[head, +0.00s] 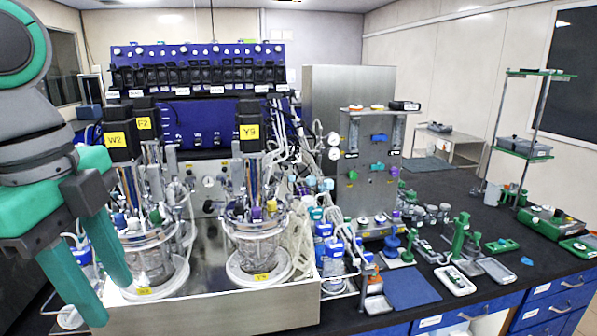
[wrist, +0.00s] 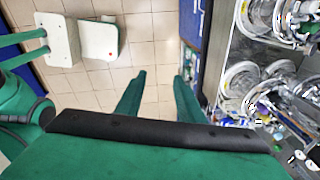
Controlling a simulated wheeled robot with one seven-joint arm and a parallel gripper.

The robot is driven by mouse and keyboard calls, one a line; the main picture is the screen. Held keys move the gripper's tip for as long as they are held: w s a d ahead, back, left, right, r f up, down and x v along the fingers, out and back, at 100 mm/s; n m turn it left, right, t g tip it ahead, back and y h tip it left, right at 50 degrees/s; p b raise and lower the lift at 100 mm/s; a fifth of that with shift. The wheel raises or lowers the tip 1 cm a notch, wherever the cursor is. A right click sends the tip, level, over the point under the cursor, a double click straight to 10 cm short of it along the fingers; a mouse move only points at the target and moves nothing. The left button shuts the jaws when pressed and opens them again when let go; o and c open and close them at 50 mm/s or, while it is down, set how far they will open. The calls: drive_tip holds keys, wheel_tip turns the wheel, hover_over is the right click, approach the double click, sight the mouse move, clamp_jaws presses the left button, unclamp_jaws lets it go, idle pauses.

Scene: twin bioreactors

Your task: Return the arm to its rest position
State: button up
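My gripper (head: 111,300) hangs at the left of the head view, its green fingers pointing down, in front of the left glass vessel. In the wrist view my gripper (wrist: 160,77) shows its two fingers apart, with only tiled floor between them. It is open and holds nothing. My green and grey arm fills the upper left of the head view. The bioreactor station stands behind and to the right of the gripper there. I cannot tell exactly how far the fingers are from the left vessel.
The left vessel (head: 150,255) and right vessel (head: 258,245) stand on a steel base (head: 220,312). A steel gas panel (head: 350,190) and several small items crowd the dark bench to the right. The wrist view shows open floor (wrist: 95,85) and a white stool (wrist: 57,40).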

drive_tip(key=w+d+f+n+t+h, duration=0.1)
drive_tip(key=w+d+f+t+h, duration=0.3)
drive_tip(key=w, duration=0.4)
drive_tip(key=w+d+f+n+t+h, duration=0.2)
drive_tip(key=w+d+f+t+h, duration=0.15)
drive_tip(key=w+d, duration=0.3)
drive_tip(key=w+d+f+n+t+h, duration=0.1)
drive_tip(key=w+d+f+t+h, duration=0.25)
drive_tip(key=w, duration=0.55)
drive_tip(key=w+d+f+n+t+y, duration=0.1)
drive_tip(key=d+f+n+t+y, duration=0.15)
drive_tip(key=f+n, duration=0.4)
drive_tip(key=d+f+n+t+y, duration=0.1)
drive_tip(key=d+f+n+t, duration=0.25)
drive_tip(key=f, duration=0.55)
drive_tip(key=s+d+f+n+y, duration=0.2)
drive_tip(key=s+f+n+y, duration=0.2)
drive_tip(key=s+f, duration=0.55)
drive_tip(key=s+d+f+n+y, duration=0.1)
drive_tip(key=s+f+n+y, duration=0.3)
drive_tip(key=s+f, duration=0.55)
drive_tip(key=s+f+m+g, duration=0.1)
drive_tip(key=s+f+m, duration=0.1)
drive_tip(key=s, duration=1)
drive_tip(key=s+f+m+g, duration=0.1)
drive_tip(key=s+f+m, duration=0.1)
drive_tip(key=s, duration=1.1)
drive_tip(key=shift+f+g, duration=0.4)
drive_tip(key=shift+f, duration=0.1)
